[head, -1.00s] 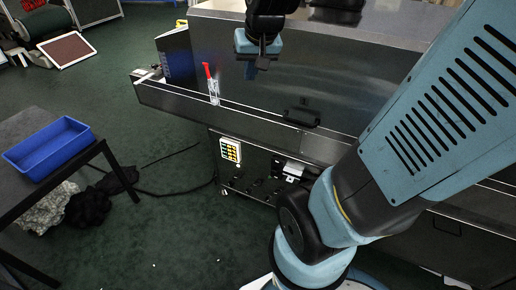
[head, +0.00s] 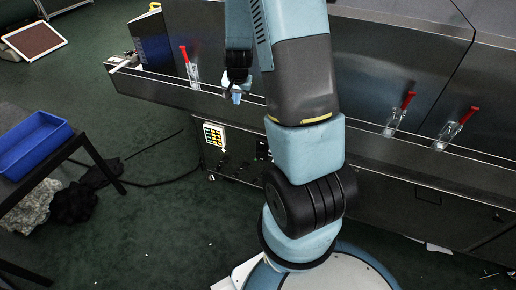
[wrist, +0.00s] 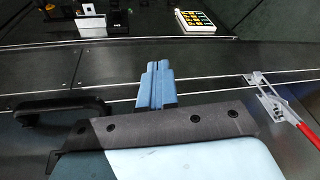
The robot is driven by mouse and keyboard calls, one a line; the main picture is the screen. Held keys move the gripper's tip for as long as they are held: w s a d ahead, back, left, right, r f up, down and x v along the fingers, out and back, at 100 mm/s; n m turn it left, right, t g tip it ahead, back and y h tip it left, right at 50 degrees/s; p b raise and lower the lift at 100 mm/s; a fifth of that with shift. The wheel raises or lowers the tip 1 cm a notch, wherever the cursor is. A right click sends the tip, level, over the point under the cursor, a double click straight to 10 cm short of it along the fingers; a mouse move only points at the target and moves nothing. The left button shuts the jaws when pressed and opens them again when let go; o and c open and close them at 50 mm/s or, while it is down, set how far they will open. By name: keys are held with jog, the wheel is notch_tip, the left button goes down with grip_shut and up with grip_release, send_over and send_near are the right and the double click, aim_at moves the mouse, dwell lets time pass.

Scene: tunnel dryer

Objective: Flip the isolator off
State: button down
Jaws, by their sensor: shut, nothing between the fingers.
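My gripper (head: 236,92) is shut and empty over the front rail of the dryer, above the control face. Its blue fingers (wrist: 157,85) are together in the wrist view, above the rail edge. Small black and pale fittings (wrist: 92,17) show at the top left of the wrist view, on the lower front. One of them may be the isolator, but I cannot tell which, nor its position. In the head view my arm covers part of that area. The button panel (head: 213,136) with yellow and green keys is beside it; it also shows in the wrist view (wrist: 187,20).
Red-handled clamps (head: 190,67) (head: 400,114) (head: 457,129) stand along the dryer's front ledge. A black handle (wrist: 62,104) lies left of my fingers in the wrist view. A blue tray (head: 33,145) sits on a table at left.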

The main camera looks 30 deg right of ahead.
jog(key=d+f+m, duration=0.1)
jog(key=d+f, duration=0.2)
jog(key=f, duration=0.7)
jog(key=m+g+h, duration=0.2)
send_over(259, 151)
jog(key=s+a, duration=0.3)
notch_tip(259, 151, down, 11)
jog(key=shift+w+d, duration=0.1)
jog(key=shift+w, duration=0.15)
jog(key=shift+x, duration=5)
jog(key=shift+w, duration=0.2)
